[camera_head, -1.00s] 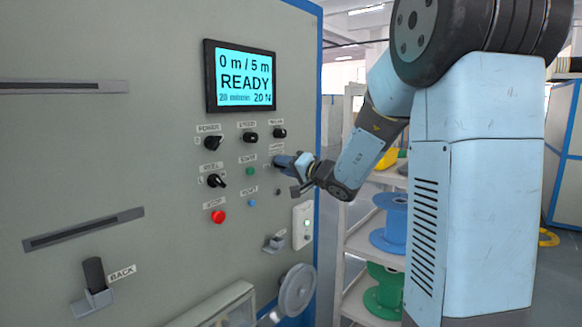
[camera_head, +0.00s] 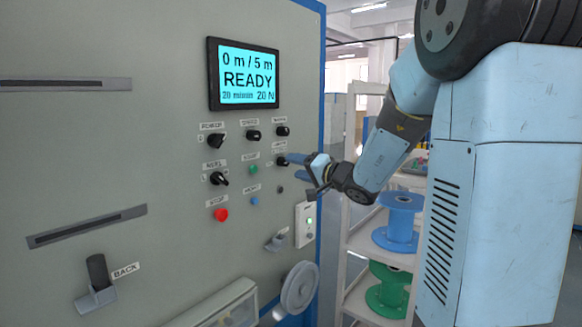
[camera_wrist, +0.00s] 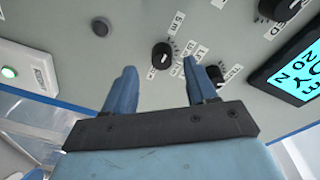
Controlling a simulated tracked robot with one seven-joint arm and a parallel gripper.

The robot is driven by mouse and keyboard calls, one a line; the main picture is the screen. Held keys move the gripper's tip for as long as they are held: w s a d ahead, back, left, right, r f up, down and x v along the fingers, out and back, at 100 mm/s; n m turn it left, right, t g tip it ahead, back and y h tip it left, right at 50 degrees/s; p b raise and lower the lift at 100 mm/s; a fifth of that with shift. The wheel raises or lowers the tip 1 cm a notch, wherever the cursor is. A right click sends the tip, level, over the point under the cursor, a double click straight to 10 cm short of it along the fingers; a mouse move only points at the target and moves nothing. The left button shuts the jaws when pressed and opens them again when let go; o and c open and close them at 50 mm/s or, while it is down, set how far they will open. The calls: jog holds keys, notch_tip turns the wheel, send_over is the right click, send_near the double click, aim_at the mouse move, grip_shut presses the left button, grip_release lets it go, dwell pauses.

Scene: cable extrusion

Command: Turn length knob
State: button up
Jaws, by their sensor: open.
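The knob with a scale marked "5 m" (camera_wrist: 161,56), apparently the length knob, is black and round with a white pointer line. In the head view this knob (camera_head: 282,160) sits on the grey panel, right column, below another knob. My gripper (camera_wrist: 157,72) is open and empty; its two blue fingers point at the panel, and the knob shows between their tips. In the head view my gripper (camera_head: 297,167) is just right of the knob, apparently a little off the panel. I cannot tell the exact gap.
A screen (camera_head: 248,74) reads "0 m / 5 m READY, 20 N". Other knobs, a red stop button (camera_head: 220,214) and a white box with a green light (camera_head: 304,224) are close by. A shelf with a blue spool (camera_head: 398,222) stands to the right.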

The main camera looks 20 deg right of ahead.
jog(key=v, duration=0.9)
jog(key=shift+s+d, duration=0.1)
